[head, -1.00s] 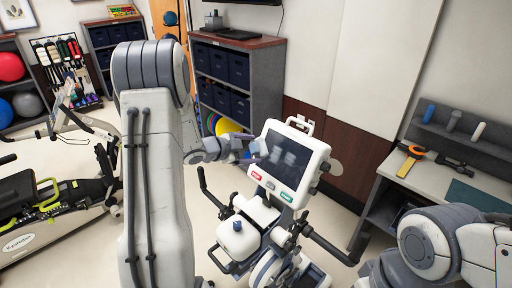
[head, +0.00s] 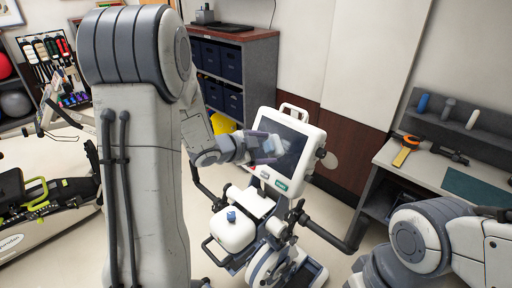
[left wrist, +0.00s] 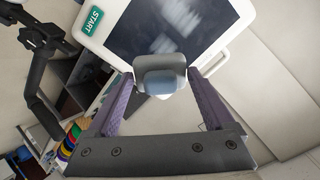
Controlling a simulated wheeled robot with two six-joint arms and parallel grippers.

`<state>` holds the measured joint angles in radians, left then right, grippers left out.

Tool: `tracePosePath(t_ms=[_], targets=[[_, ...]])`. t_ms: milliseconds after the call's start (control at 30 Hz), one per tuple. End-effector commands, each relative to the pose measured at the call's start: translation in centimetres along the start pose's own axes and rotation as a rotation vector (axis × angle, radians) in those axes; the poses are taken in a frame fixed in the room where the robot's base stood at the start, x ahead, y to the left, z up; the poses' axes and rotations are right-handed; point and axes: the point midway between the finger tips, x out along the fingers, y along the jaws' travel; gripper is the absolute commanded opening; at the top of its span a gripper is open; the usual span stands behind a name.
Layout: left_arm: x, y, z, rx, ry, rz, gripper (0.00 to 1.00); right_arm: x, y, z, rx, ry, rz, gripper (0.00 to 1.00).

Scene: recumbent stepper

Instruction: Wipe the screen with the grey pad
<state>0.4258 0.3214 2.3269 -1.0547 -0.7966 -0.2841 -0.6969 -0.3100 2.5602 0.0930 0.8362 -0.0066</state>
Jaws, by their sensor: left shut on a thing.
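The screen (head: 289,139) is a dark tilted panel in the white console of the stepper. Whitish smudges show on it in the left wrist view (left wrist: 172,25). My left gripper (head: 264,146) is in front of the screen's left part, and its purple fingers are shut on the grey pad (left wrist: 160,77). In the left wrist view the pad overlaps the screen's edge nearest my gripper; I cannot tell whether it touches the glass. In the head view my gripper hides part of the screen. My right arm is at the lower right, its gripper out of view.
The stepper's handlebar (head: 325,236) and seat (head: 233,230) are below. A side table (head: 405,171) with tools stands at the right. A shelf (head: 257,80) with dark bins stands behind.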

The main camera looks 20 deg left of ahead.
Motion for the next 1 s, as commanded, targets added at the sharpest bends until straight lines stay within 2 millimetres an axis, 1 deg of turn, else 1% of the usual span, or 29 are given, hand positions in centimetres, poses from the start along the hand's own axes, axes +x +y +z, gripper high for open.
tracePosePath(t_ms=[167,400,500,800,1000], targets=[[1.6,0.3,-0.1,0.001,0.002,0.001,0.42,0.9,0.1,0.0,0.001,0.0,0.0,0.0],[4.9,0.4,0.0,0.001,0.001,0.002,0.42,2.2,0.2,0.1,0.003,0.0,0.0,0.0],[4.7,-0.7,1.3,-0.004,-0.004,-0.002,0.42,1.6,0.1,0.1,0.003,0.0,0.0,0.0],[4.9,-2.6,5.1,-0.004,-0.003,-0.002,0.42,0.9,0.1,0.0,0.002,0.0,0.0,0.0],[5.0,-3.6,7.3,-0.002,-0.001,-0.001,0.42,0.6,0.0,0.0,0.001,0.0,0.0,0.0]])
